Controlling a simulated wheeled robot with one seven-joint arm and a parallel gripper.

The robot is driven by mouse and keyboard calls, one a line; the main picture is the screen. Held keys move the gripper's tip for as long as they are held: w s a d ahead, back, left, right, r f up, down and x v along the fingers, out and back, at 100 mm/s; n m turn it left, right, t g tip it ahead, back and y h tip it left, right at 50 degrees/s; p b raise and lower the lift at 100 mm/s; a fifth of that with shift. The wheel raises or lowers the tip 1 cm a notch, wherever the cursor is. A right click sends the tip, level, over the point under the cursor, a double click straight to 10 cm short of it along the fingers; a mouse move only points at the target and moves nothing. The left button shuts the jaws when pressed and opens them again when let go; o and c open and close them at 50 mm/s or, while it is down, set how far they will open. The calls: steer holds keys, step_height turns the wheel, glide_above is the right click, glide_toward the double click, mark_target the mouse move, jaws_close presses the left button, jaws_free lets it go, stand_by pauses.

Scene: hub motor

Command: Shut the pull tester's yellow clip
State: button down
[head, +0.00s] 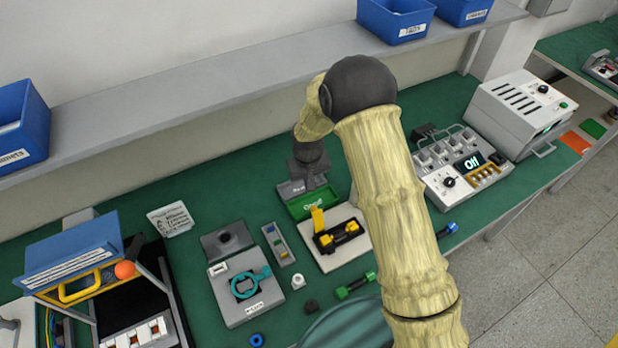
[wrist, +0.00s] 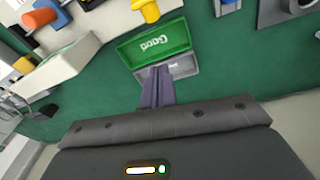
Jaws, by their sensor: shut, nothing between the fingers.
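The pull tester (head: 341,240) is a black fixture with yellow parts on a pale base plate, on the green bench in the head view. Its yellow clip (head: 317,219) stands raised at the left end of the fixture, so it looks open. A yellow piece at the top edge of the wrist view (wrist: 148,10), on a pale base, looks like the same clip. My gripper (head: 308,176) is behind the tester, over the grey and green trays. Its fingers (wrist: 156,76) are together and empty, apart from the clip.
A green tray marked Good (head: 318,203) lies between my gripper and the tester, joined by a grey tray (wrist: 180,66). A grey fixture with a teal ring (head: 243,287) stands left. A control box reading Off (head: 462,170) stands right. A shelf (head: 215,85) runs behind.

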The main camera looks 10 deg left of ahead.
mark_target(317, 218)
step_height(317, 218, down, 6)
steer(key=s+d+p, duration=0.1)
steer(key=s+p, duration=0.1)
steer(key=p, duration=0.3)
steer(key=shift+s+d+f, duration=0.15)
steer(key=shift+s+d, duration=0.2)
